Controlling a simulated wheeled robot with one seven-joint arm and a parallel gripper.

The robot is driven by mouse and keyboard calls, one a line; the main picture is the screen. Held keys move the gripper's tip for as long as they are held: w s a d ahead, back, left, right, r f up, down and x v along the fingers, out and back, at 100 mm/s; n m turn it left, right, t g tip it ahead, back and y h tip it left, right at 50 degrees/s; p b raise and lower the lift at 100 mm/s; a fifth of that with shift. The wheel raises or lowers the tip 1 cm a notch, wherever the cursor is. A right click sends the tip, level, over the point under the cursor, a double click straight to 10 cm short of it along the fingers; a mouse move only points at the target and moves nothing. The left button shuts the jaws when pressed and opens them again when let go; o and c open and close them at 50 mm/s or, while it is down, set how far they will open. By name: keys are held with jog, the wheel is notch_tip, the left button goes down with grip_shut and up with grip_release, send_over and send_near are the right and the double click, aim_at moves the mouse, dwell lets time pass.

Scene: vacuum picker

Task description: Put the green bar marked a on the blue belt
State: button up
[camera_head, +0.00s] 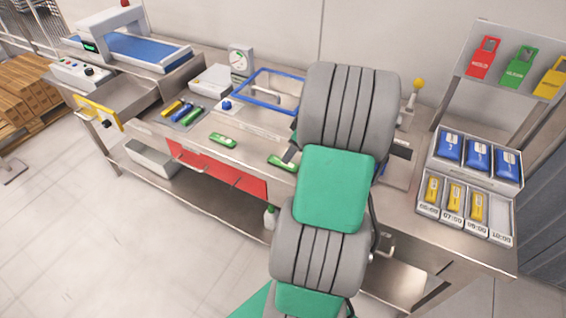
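A green bar (222,140) lies on the steel worktop, left of my arm. Another green bar (282,162) shows at the left edge of my arm, partly covered by it. A third green bar (193,115) lies in a dark tray with a yellow and a blue bar. The marks on the bars are too small to read. The blue belt (150,50) is at the far upper left, passing under a grey arch, with no bar seen on it. My gripper is hidden behind my arm links, so its hold cannot be seen.
A blue-rimmed bin (262,88) and a dial gauge (241,60) stand at the back. Racks with blue packs (478,156) and yellow bars (455,196) stand at right.

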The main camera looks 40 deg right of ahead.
jog(key=p+x, duration=0.1)
jog(key=x, duration=0.5)
jog(key=shift+w+f+p, duration=0.1)
jog(key=shift+w+p, duration=0.1)
jog(key=shift+p, duration=0.2)
jog(key=shift+c, duration=0.5)
grip_shut()
